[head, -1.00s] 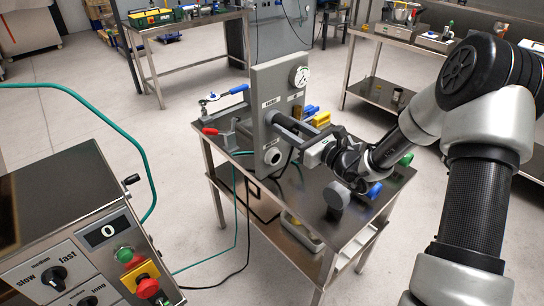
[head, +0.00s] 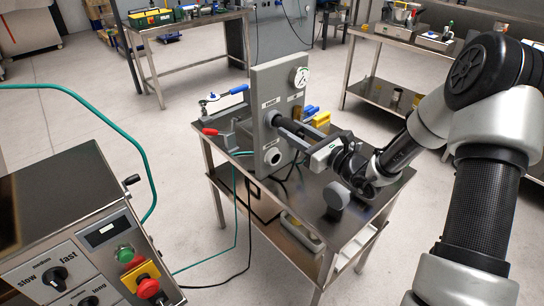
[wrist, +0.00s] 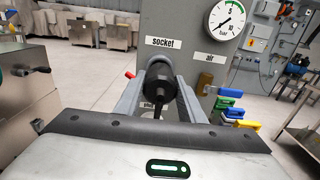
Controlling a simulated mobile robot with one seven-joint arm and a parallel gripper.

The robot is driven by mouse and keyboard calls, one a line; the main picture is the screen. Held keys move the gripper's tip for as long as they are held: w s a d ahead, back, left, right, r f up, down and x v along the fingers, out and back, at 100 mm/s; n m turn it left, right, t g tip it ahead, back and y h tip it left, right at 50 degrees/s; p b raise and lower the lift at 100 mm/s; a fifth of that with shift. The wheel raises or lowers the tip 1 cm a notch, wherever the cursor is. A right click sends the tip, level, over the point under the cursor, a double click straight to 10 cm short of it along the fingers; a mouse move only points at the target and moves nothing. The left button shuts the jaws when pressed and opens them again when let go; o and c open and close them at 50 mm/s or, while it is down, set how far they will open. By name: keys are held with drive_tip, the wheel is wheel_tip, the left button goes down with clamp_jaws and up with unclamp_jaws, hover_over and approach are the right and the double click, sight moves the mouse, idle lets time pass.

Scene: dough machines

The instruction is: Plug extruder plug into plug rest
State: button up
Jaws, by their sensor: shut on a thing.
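My gripper (head: 297,127) is shut on the black extruder plug (head: 287,123), in front of the upright grey panel (head: 263,85). In the wrist view the plug (wrist: 161,82) lies between the two grey fingers, below the "socket" label (wrist: 163,43); a dark cable trails from it. The plug's far end is hidden, so I cannot tell whether it sits in the socket or is clear of it. A round grey fitting with a dark opening, apparently the plug rest (head: 272,157), is lower on the panel. Its label (wrist: 149,106) is partly covered in the wrist view.
The panel stands on a steel table (head: 310,205) with a grey cylinder (head: 336,195) on top. A control box (head: 90,250) stands front left.

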drive_tip(key=shift+s+d, duration=0.4)
drive_tip(key=shift+s, duration=0.05)
drive_tip(key=shift+d, duration=0.1)
drive_tip(key=shift+p+v, duration=0.35)
drive_tip(key=shift+v, duration=2.7)
drive_tip(key=s+d+r+m+t+h+p, duration=0.3)
drive_tip(key=s+d+h+p, duration=0.1)
drive_tip(key=s+d+p, duration=0.4)
wheel_tip(320, 180, up, 9)
drive_tip(key=a+p, duration=0.1)
drive_tip(key=p, duration=0.4)
drive_tip(key=shift+w, duration=0.45)
